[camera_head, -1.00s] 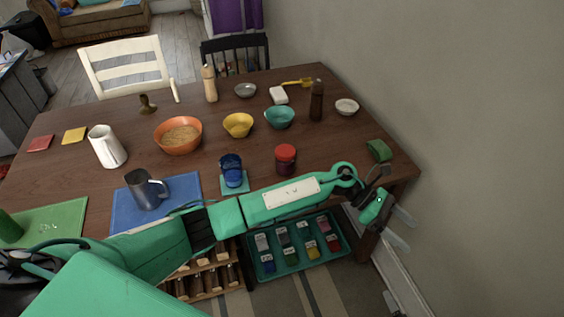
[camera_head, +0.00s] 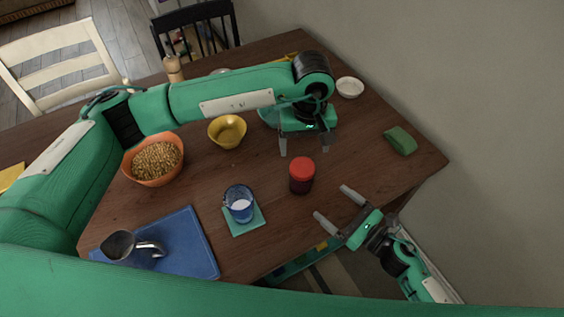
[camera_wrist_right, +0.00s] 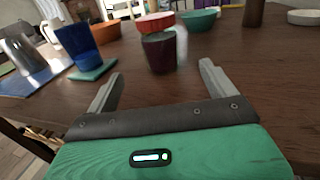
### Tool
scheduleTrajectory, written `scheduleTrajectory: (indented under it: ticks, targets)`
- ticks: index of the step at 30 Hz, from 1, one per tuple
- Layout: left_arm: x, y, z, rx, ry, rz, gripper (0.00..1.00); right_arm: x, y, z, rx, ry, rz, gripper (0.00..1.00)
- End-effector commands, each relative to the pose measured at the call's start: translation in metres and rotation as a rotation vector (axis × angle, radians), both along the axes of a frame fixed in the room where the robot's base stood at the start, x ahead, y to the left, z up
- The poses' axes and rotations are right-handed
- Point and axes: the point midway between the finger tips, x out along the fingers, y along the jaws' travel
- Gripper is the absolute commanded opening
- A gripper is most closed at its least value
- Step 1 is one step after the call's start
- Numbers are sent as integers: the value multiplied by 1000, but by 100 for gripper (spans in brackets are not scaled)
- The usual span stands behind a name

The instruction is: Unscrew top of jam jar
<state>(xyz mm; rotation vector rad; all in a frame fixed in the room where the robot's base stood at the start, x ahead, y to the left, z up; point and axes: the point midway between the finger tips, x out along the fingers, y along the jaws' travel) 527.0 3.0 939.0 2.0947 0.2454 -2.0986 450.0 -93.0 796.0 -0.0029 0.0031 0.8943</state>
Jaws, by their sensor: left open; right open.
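The jam jar (camera_head: 301,184) stands upright on the table with its red lid (camera_head: 302,169) on top. In the right wrist view the jar (camera_wrist_right: 159,53) is ahead of the fingers, under its red lid (camera_wrist_right: 155,22). My left gripper (camera_head: 304,148) is open, fingers pointing down, just behind the jar and apart from it. My right gripper (camera_head: 332,208) is open and empty near the table's front edge, to the jar's lower right. Its fingers (camera_wrist_right: 158,85) point toward the jar without touching it.
A blue cup (camera_head: 239,204) on a teal coaster (camera_head: 246,225) stands left of the jar. Orange (camera_head: 153,174) and yellow (camera_head: 227,132) bowls stand farther back. A green object (camera_head: 401,141) lies at right.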

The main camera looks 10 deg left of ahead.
Motion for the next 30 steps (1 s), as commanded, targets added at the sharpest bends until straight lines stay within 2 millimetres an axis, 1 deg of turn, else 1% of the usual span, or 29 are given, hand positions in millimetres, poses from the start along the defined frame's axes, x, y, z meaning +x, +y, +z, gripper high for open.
scheduleTrajectory:
  ticks: [4, 8, 24, 30]
  targets:
    - [0, 0, 0, 0, -1, -1, 80, 3, 4, 0, 0, -1, 0, 87]
    - [0, 0, 0, 0, 0, 0, 80, 13, 15, 1, 2, -3, 0, 87]
    - [0, 0, 0, -1, 1, 1, 80, 71, 88, 0, 2, -1, 0, 87]
    - [0, 0, 0, -1, 1, 1, 80, 84, 104, 0, 1, 0, -1, 87]
